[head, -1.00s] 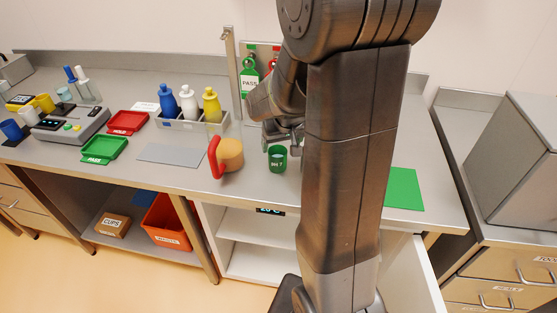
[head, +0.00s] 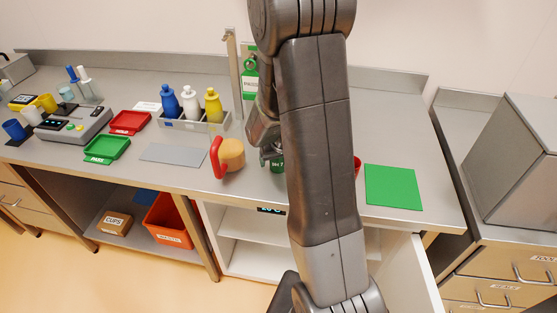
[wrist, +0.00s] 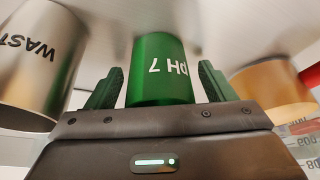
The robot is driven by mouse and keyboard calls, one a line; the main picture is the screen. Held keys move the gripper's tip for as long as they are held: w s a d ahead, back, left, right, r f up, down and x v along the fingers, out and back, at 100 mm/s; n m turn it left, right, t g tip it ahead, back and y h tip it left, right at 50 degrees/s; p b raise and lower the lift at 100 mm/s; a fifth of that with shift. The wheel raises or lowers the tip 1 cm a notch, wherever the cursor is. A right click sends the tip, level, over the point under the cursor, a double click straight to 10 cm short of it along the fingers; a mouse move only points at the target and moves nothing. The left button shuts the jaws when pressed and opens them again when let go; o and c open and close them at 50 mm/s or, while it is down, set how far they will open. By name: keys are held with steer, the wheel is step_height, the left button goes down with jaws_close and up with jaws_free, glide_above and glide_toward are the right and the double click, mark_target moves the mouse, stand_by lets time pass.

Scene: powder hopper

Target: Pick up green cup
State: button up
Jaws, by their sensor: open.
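The green cup (head: 278,166) stands on the bench near its front edge, partly hidden by my arm in the head view. In the wrist view the green cup (wrist: 160,70) bears the label "pH 7", which appears upside down. My gripper (wrist: 160,88) is open, with one green-padded finger on each side of the cup. A gap shows beside the left finger and the right one, so I see no firm contact. In the head view my gripper is mostly hidden behind my arm.
In the wrist view a metal "WASTE" container (wrist: 40,60) is close on the left. A green mat (head: 393,187) lies to the right. A bottle rack (head: 195,122) stands behind left.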

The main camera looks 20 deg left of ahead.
steer(key=shift+c, duration=0.5)
steer(key=c, duration=1)
steer(key=shift+r, duration=0.15)
